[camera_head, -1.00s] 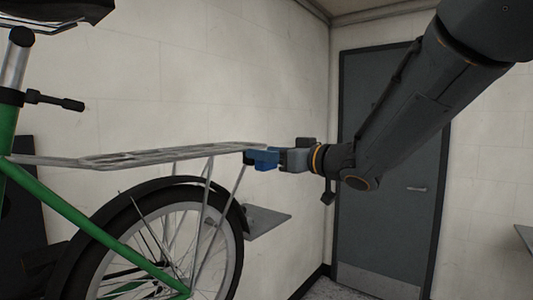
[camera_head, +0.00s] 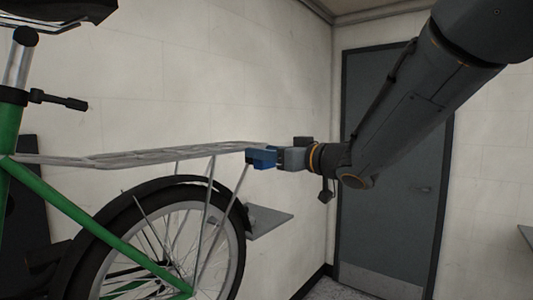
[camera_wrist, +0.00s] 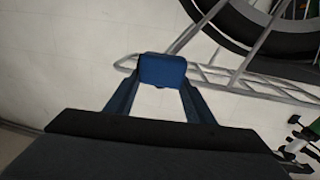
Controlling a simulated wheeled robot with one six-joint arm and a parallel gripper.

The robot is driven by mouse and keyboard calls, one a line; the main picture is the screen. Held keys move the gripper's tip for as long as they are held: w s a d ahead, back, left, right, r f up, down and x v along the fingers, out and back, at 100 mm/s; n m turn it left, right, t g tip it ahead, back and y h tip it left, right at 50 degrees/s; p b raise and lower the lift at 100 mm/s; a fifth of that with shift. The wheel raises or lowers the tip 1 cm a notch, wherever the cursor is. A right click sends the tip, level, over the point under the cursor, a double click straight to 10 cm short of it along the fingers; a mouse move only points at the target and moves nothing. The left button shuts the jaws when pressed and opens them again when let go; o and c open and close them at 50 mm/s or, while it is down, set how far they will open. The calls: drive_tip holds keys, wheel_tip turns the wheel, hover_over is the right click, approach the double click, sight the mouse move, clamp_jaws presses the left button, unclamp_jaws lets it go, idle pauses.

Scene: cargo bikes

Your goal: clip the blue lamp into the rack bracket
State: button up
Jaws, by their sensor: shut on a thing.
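The blue lamp (camera_head: 258,158) is held at the rear end of the bike's metal rack (camera_head: 150,155). My gripper (camera_head: 280,158) is shut on the lamp from the right. The rack bracket itself is not distinguishable, likely hidden by the lamp.
The green bike (camera_head: 75,205) fills the left, its rear wheel (camera_head: 222,250) below the rack. A small grey shelf (camera_head: 268,222) juts from the wall behind the wheel. A grey door (camera_head: 385,225) stands at the right.

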drive_tip(key=shift+w+a, duration=0.15)
drive_tip(key=shift+a, duration=0.05)
drive_tip(key=o, duration=1.2)
drive_tip(key=shift+c, duration=0.2)
drive_tip(key=shift+d, duration=0.1)
drive_tip(key=b+v, duration=0.2)
drive_tip(key=v, duration=0.5)
drive_tip(key=d+f+m+h+b, duration=0.1)
drive_tip(key=d+f+m+h, duration=0.1)
drive_tip(key=d+f+h, duration=0.4)
drive_tip(key=w+d+f+m+g+h, duration=0.1)
drive_tip(key=d+f+m, duration=0.2)
drive_tip(key=f, duration=0.6)
drive_tip(key=d+f+m+h+b, duration=0.1)
drive_tip(key=d+f+m+h, duration=0.1)
drive_tip(key=d+f+h, duration=0.4)
drive_tip(key=s+f+m+g, duration=0.2)
drive_tip(key=s+f+g, duration=0.8)
drive_tip(key=s+f, duration=1.1)
drive_tip(key=shift+s+f+b, duration=0.25)
drive_tip(key=shift+b, duration=0.15)
